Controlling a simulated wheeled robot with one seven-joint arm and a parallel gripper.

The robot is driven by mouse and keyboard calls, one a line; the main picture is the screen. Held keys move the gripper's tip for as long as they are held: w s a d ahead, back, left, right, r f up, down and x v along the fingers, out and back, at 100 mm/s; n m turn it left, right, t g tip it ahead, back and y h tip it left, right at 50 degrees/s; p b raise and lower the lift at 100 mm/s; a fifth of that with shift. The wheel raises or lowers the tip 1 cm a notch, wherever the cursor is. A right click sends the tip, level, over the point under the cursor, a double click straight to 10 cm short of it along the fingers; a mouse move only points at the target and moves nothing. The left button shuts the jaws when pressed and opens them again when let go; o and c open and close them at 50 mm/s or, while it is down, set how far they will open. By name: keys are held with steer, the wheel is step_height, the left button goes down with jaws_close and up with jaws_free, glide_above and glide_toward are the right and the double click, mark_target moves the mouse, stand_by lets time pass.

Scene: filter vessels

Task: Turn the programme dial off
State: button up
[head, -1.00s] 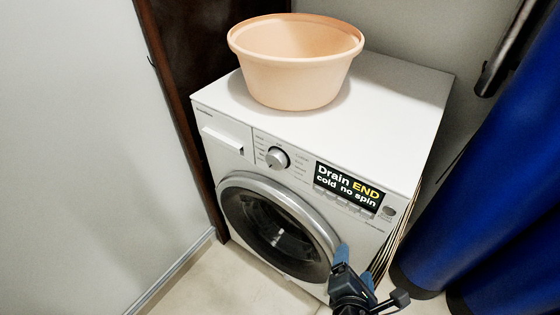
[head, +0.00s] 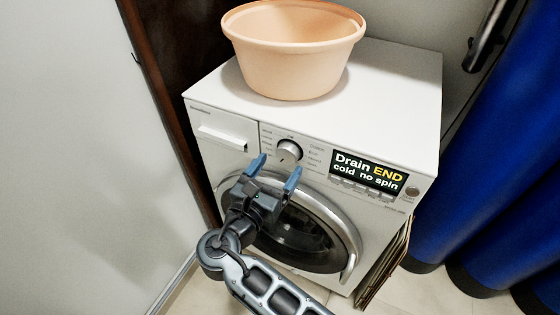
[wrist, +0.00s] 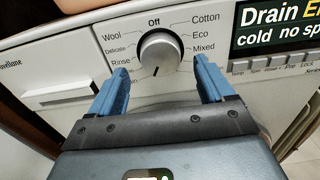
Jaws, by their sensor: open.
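The programme dial (head: 288,152) is a round silver knob on the white washing machine's front panel. In the wrist view the dial (wrist: 160,52) has a dark mark at its lower edge, pointing down, away from the "Off" label at the top. Wool, Delicate and Rinse are printed to its left, Cotton, Eco and Mixed to its right. My gripper (head: 276,168) is open and empty, just in front of and below the dial. In the wrist view its blue fingers (wrist: 160,66) stand on either side of the dial, apart from it. The lower label is partly hidden.
The display (head: 368,172) right of the dial reads "Drain END cold no spin", with buttons below. A peach basin (head: 293,70) stands on the washing machine (head: 405,95). The detergent drawer (head: 222,137) is left of the dial. Blue curtains (head: 490,190) hang at the right.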

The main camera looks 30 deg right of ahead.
mark_target(288, 154)
steer(key=shift+x, duration=1.45)
steer(key=shift+c, duration=0.3)
steer(key=c, duration=1)
